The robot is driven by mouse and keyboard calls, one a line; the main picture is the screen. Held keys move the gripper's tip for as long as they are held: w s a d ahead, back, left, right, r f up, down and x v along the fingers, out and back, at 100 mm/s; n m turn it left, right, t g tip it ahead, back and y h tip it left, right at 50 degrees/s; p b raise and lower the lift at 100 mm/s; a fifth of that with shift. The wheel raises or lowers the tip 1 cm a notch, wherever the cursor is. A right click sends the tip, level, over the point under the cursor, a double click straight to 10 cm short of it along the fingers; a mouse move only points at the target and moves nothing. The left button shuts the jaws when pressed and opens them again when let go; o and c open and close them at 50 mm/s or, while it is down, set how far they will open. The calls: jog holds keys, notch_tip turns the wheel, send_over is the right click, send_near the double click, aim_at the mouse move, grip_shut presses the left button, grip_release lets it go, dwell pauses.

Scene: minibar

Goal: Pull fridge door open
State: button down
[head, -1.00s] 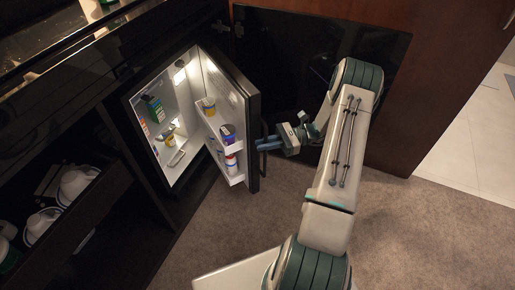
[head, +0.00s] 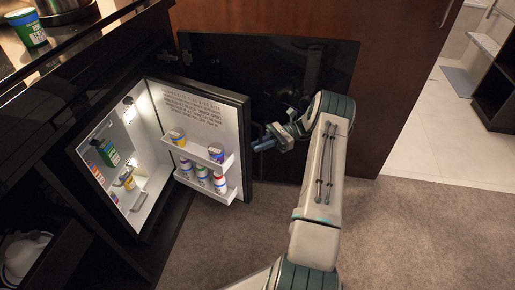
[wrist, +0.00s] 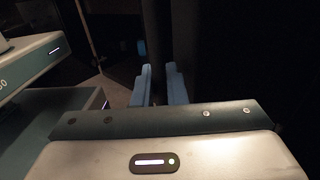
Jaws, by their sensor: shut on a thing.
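The fridge door (head: 218,114) stands wide open, its white inner face and shelves showing. The fridge (head: 110,147) is lit inside and stands in the dark cabinet. My gripper (head: 258,146) is at the outer edge of the door, its blue fingers shut on the dark door handle. In the wrist view the two blue fingers (wrist: 160,84) are close together against a dark upright shape. The handle is hard to make out there and is partly hidden by the fingers.
Several jars (head: 202,172) stand on the door shelves, and a green carton (head: 108,152) is inside the fridge. An open black cabinet door (head: 330,75) is behind my arm. The carpet (head: 410,235) to the right is clear. A green tub (head: 27,28) stands on the counter.

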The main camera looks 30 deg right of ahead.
jog(key=shift+w+d, duration=0.1)
jog(key=shift+d, duration=0.15)
jog(key=c, duration=1.6)
grip_release()
jog(key=shift+o, duration=0.2)
jog(key=shift+r, duration=0.35)
jog(key=r+p, duration=0.1)
jog(key=r, duration=0.2)
jog(key=r+p, duration=0.1)
jog(key=shift+s+d+r+p, duration=0.2)
jog(key=shift+s+d+p, duration=0.05)
jog(key=shift+d+p, duration=0.1)
jog(key=o, duration=0.4)
jog(key=s+d+r+p, duration=0.1)
jog(key=s, duration=0.1)
jog(key=s+d+r, duration=0.1)
jog(key=d+r, duration=0.1)
jog(key=shift+s+d+p, duration=0.15)
jog(key=shift+s+p, duration=0.25)
jog(key=s+d+r, duration=0.1)
jog(key=s+d+r+p, duration=0.1)
jog(key=s+d, duration=0.1)
jog(key=shift+s, duration=0.1)
jog(key=c, duration=0.4)
jog(key=shift+s+d+r+p, duration=0.3)
jog(key=shift+s+d+r, duration=0.1)
jog(key=shift+s, duration=0.2)
